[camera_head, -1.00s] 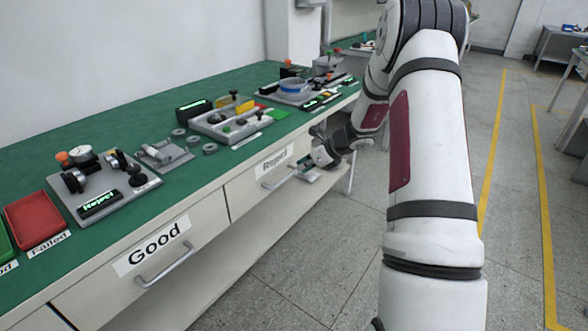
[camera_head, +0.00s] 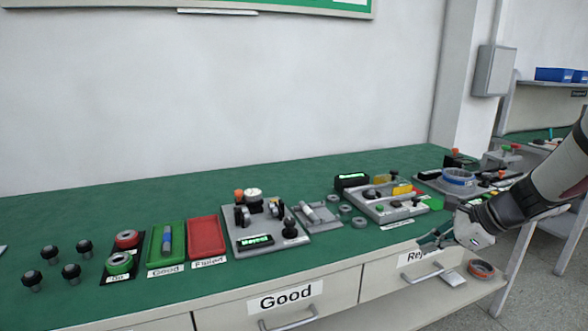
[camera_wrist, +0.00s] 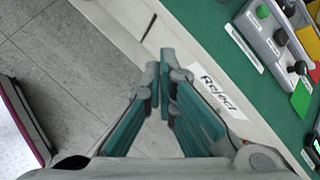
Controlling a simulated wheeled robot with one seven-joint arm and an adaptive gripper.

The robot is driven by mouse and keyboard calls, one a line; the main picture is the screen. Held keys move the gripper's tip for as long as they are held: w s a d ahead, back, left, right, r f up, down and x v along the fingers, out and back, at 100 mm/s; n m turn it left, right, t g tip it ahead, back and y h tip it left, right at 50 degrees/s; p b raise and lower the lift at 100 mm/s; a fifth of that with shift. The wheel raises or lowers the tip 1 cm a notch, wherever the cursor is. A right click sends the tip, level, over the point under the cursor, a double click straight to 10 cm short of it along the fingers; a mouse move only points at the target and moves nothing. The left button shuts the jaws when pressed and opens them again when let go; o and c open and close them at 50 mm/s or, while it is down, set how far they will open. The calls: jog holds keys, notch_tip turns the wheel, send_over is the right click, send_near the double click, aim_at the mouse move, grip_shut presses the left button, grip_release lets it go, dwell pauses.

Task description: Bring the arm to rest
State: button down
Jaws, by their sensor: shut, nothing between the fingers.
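My gripper (camera_head: 434,238) is at the right of the head view, just off the bench's front edge and near the drawer labelled Reject (camera_head: 412,254). In the wrist view my gripper (camera_wrist: 159,72) has its green-sided fingers brought together at the tips, with nothing between them. The Reject label (camera_wrist: 218,92) lies just right of the fingers there. My arm comes in from the right edge of the head view; most of it is out of frame.
The green bench (camera_head: 350,250) holds trays, fixtures and black knobs. The Good drawer (camera_head: 285,299) looks shut. A grey part (camera_head: 454,278) and a reddish ring (camera_head: 482,269) show below the gripper; their support is unclear. Grey floor (camera_wrist: 60,60) is open left of the bench front.

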jog(key=s+a+r+n+g, duration=0.2)
jog(key=s+a+r+n, duration=0.2)
jog(key=s+a+n, duration=0.3)
jog(key=s+a+r+n+g, duration=0.2)
jog(key=s+a+r+n, duration=0.3)
jog(key=s, duration=0.5)
jog(key=s+f+n+g+h, duration=0.15)
jog(key=s+n+h, duration=0.6)
jog(key=s, duration=1.35)
notch_tip(320, 180, up, 18)
jog(key=n+t+y+p, duration=0.2)
jog(key=n+t+p, duration=0.1)
jog(key=p, duration=1.3)
jog(key=shift+p, duration=0.3)
